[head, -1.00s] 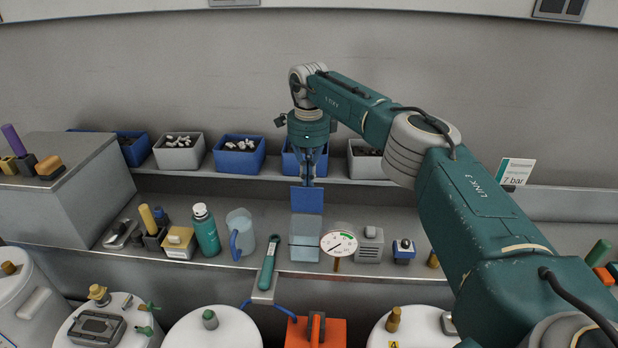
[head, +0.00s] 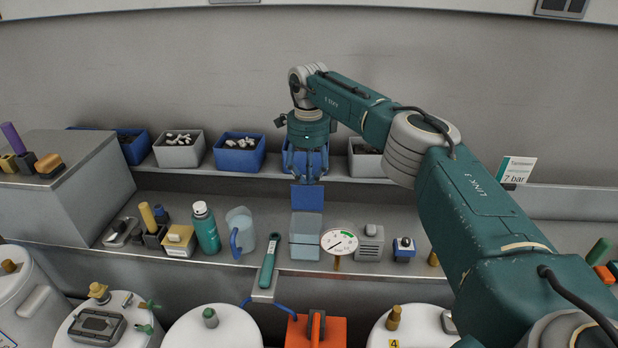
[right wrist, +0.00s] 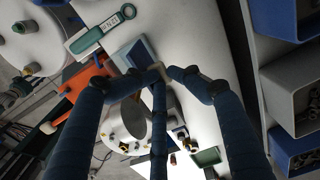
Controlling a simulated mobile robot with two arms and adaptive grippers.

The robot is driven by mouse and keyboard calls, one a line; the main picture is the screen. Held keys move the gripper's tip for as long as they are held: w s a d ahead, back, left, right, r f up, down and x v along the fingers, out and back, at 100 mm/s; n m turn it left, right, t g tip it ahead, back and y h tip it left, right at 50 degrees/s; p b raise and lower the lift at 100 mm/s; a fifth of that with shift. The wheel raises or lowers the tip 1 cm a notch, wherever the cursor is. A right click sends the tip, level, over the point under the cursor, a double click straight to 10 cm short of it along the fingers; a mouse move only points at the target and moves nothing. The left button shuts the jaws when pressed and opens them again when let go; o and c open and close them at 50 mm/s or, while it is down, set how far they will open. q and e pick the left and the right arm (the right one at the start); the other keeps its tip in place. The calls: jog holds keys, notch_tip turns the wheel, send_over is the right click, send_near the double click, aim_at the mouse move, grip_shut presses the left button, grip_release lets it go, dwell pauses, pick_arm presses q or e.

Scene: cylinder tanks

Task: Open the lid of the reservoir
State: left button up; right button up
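The reservoir (head: 305,240) is a pale blue, translucent box at the front of the bench shelf; it also shows in the right wrist view (right wrist: 132,56). Its blue lid (head: 307,199) stands upright at the box's rear edge, swung open. My right gripper (head: 307,177) points down just above the lid's top edge. My left gripper is not in view.
A pressure gauge (head: 339,242) stands close to the right of the reservoir. Bins (head: 239,160) line the rear ledge. White tanks (head: 212,328) stand below in front.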

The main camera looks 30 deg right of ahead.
jog(key=shift+s+a+f, duration=0.1)
jog(key=shift+s+f, duration=0.1)
jog(key=shift+f, duration=0.5)
jog(key=r, duration=0.4)
jog(key=w+r, duration=0.1)
jog(key=r, duration=0.1)
jog(key=shift+r, duration=0.25)
jog(key=shift+c, duration=0.2)
notch_tip(320, 180, up, 7)
jog(key=shift+s+f, duration=0.15)
jog(key=shift+s, duration=0.2)
jog(key=shift+s, duration=0.1)
